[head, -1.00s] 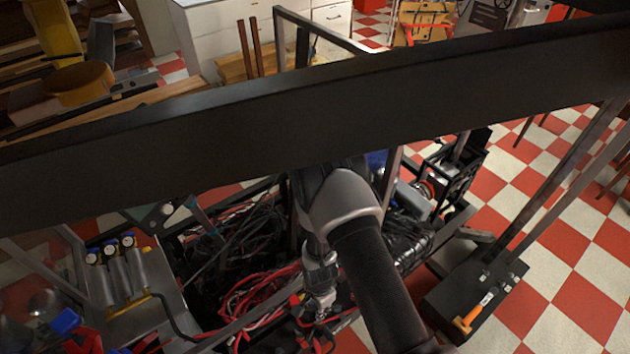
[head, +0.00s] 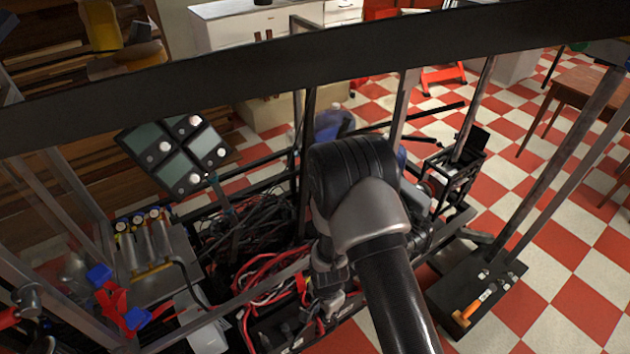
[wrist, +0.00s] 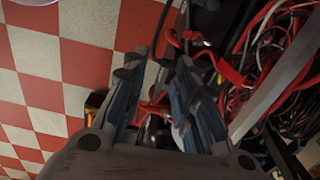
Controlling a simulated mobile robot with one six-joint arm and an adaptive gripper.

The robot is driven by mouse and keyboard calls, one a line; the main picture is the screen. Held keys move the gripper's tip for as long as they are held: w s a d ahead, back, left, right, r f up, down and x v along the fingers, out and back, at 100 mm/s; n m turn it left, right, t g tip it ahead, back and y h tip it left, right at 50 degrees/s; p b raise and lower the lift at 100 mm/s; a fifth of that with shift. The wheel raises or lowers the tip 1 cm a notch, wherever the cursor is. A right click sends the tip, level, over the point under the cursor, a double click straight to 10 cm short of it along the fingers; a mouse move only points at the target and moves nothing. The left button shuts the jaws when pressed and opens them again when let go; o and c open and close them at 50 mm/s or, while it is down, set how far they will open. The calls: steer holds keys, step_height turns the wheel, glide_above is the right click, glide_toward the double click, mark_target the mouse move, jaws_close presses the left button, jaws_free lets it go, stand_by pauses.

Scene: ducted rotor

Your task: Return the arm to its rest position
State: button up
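My arm (head: 385,285) rises from the bottom of the head view to a bent joint, then drops down to the left. My gripper (head: 331,305) hangs low over a metal frame with red cables, small and partly dark there. In the wrist view its two fingers (wrist: 157,72) stand apart with a gap between them. No held object shows in the gap; red cable and dark parts show behind it.
A dark bar (head: 250,72) crosses close to the camera. Red cables (head: 262,292) and black cables lie left of the gripper. A panel with round lights (head: 180,155) stands left. An orange-handled tool (head: 474,307) lies on a black plate at right. Checkered floor is open at right.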

steer(key=w+d+r+n+t, duration=0.1)
steer(key=d+r+n, duration=0.15)
steer(key=r, duration=1.25)
steer(key=d+r+n+t, duration=0.1)
steer(key=d+r+n, duration=0.15)
steer(key=r, duration=1.15)
steer(key=s+d+r+n+t, duration=0.1)
steer(key=s+d+r+n, duration=0.1)
steer(key=s+r, duration=0.6)
steer(key=s+d+r+n+t, duration=0.1)
steer(key=s+d+r+n, duration=0.2)
steer(key=s+r, duration=0.5)
steer(key=shift+s+d, duration=0.7)
steer(key=shift+s, duration=0.05)
